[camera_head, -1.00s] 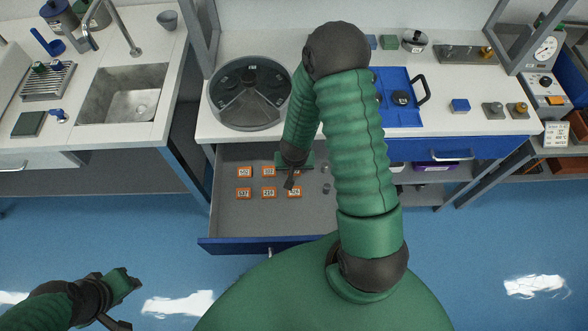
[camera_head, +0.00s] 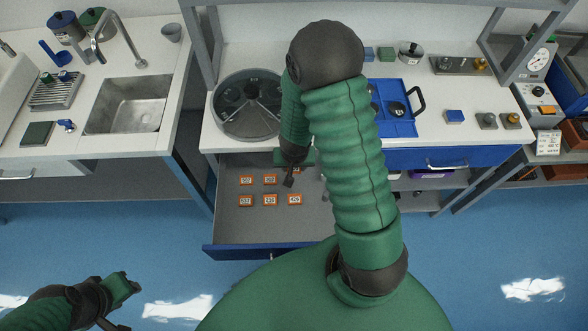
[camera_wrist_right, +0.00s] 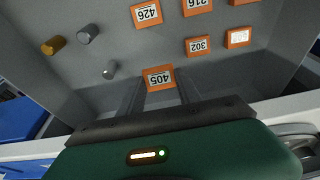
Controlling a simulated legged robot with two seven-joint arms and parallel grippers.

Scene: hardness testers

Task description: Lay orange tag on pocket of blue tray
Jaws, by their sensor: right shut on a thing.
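My right gripper (camera_head: 289,180) is over the open drawer, its fingers pointing down. In the right wrist view it (camera_wrist_right: 158,92) is shut on an orange tag (camera_wrist_right: 158,78) marked 405, which appears held above the drawer floor. Other orange tags lie in the drawer, such as 426 (camera_wrist_right: 147,12) and 302 (camera_wrist_right: 198,46). The blue tray (camera_head: 400,129) sits on the counter, right of my right arm, which hides its left part. A dark round piece (camera_head: 397,109) is in it. My left gripper (camera_head: 122,302) is at lower left, fingers apart and empty, away from the furniture.
The drawer (camera_head: 262,225) has a blue front. A grey round divided tray (camera_head: 248,104) stands on the counter left of my right arm. A blue block (camera_head: 454,116) and small grey blocks (camera_head: 487,120) stand right of the blue tray. Small cylinders (camera_wrist_right: 88,34) lie in the drawer.

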